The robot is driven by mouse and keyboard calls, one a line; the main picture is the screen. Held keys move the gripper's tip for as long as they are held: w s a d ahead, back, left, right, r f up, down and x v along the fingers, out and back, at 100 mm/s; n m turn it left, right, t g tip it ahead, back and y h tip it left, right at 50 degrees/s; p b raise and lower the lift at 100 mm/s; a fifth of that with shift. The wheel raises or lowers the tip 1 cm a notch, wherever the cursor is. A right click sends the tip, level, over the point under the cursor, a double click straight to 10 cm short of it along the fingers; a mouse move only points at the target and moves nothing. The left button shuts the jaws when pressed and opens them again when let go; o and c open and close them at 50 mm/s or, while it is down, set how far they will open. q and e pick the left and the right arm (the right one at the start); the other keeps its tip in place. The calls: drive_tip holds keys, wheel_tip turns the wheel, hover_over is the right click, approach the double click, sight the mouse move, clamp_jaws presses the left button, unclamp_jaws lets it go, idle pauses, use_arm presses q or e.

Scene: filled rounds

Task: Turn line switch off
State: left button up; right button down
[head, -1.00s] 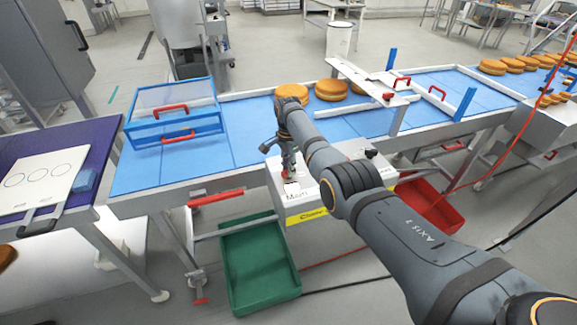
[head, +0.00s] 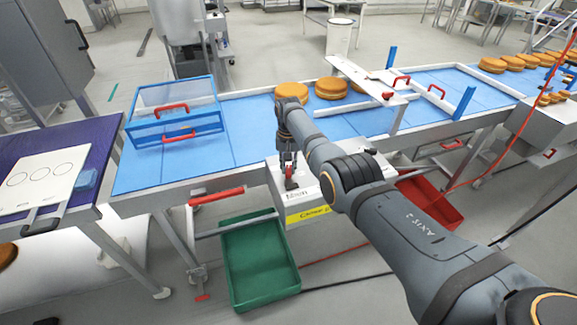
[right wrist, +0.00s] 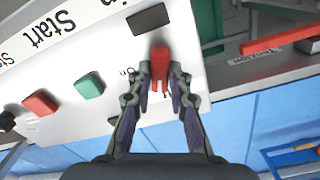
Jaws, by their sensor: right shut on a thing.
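A white control box (head: 325,190) with a yellow label hangs on the front side of the conveyor. In the right wrist view its panel (right wrist: 110,45) shows a red switch handle (right wrist: 160,68) beside an "On" mark. My right gripper (head: 289,172) points down at the box top. In the right wrist view my right gripper (right wrist: 162,88) has its two fingers closed around the red handle, touching its sides. The red handle also shows in the head view (head: 291,182), partly hidden by the fingers. My left gripper is not in view.
On the same panel are a green button (right wrist: 90,85), a red button (right wrist: 40,103) and printed words including "Start". A green crate (head: 260,262) and a red crate (head: 432,200) stand below. Cakes (head: 331,88) and a blue guard (head: 175,110) are on the blue belt.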

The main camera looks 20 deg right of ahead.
sight(288, 169)
drive_tip(key=shift+n, duration=2.1)
drive_tip(key=c, duration=1.2)
unclamp_jaws()
wheel_tip(288, 169, up, 12)
